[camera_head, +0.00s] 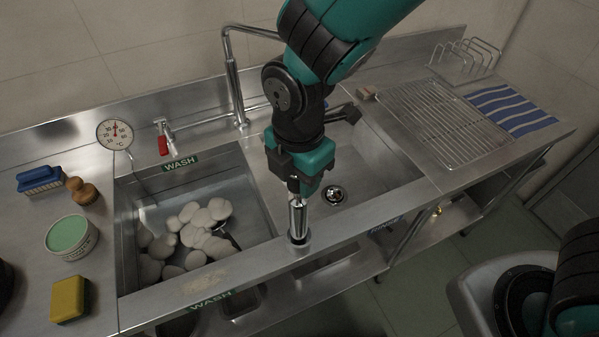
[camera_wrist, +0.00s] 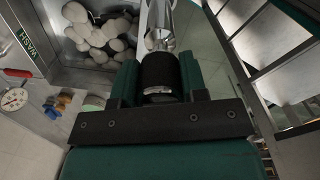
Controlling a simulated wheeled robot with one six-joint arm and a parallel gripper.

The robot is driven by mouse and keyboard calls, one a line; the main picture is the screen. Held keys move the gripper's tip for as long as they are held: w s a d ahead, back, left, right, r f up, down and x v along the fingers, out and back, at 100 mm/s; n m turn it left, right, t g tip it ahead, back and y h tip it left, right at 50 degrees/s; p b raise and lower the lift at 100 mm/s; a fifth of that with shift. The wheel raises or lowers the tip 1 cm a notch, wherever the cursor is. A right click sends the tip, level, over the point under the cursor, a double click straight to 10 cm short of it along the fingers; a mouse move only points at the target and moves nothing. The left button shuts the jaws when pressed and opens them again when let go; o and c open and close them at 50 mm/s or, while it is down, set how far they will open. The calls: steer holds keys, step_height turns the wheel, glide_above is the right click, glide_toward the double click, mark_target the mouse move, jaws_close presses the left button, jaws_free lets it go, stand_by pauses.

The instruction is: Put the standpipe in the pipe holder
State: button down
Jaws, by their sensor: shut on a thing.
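The standpipe (camera_head: 298,213) is a shiny metal tube, roughly upright below my gripper (camera_head: 296,184). My gripper is shut on its upper end. The pipe's lower end is over the sink's front ledge, at a dark ring (camera_head: 299,240). This ring may be the pipe holder or part of the pipe's foot; I cannot tell which, nor whether the pipe is inside a holder. In the wrist view the shiny pipe (camera_wrist: 160,22) runs away from my gripper (camera_wrist: 160,80), with a black part between the jaws.
A faucet (camera_head: 233,80) stands behind. A thermometer (camera_head: 115,134), green tub (camera_head: 71,237) and yellow sponge (camera_head: 68,299) are left; a wire rack (camera_head: 445,122) is right.

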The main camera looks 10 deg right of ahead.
steer(key=shift+f, duration=0.25)
steer(key=shift+f, duration=0.2)
steer(key=c, duration=0.7)
jaws_free()
steer(key=shift+o, duration=0.2)
steer(key=shift+r, duration=0.15)
